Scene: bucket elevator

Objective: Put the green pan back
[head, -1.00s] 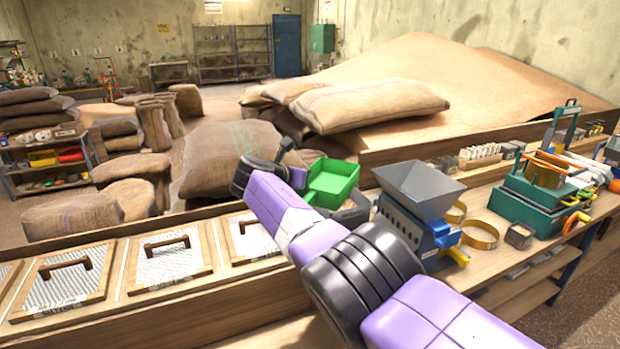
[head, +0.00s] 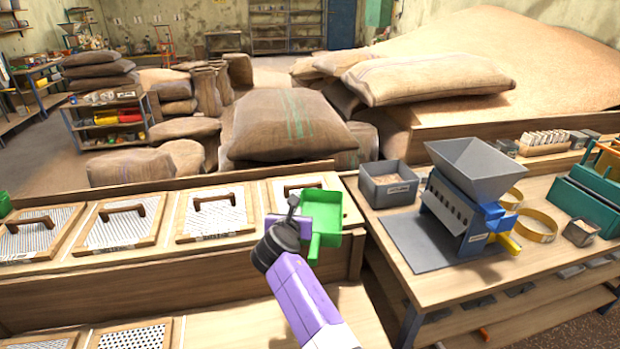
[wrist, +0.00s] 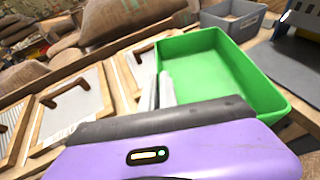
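The green pan (head: 325,208) is an open-topped tray with a short handle pointing toward me in the head view. It appears held above the right end of the left bench, over the last framed mesh panel. My gripper (head: 297,210) is at the pan's left side wall. In the wrist view the pan (wrist: 215,72) fills the right half, empty inside, and my gripper's pale fingers (wrist: 160,88) appear closed on its left wall. The exact finger contact is partly hidden by my gripper's body.
Framed mesh panels with handles (head: 122,224) line the left bench. On the right bench stand a grey bin (head: 388,190), a blue machine with a grey hopper (head: 478,170), a yellow ring (head: 538,226) and a grey mat (head: 415,250). Sacks (head: 290,125) lie behind.

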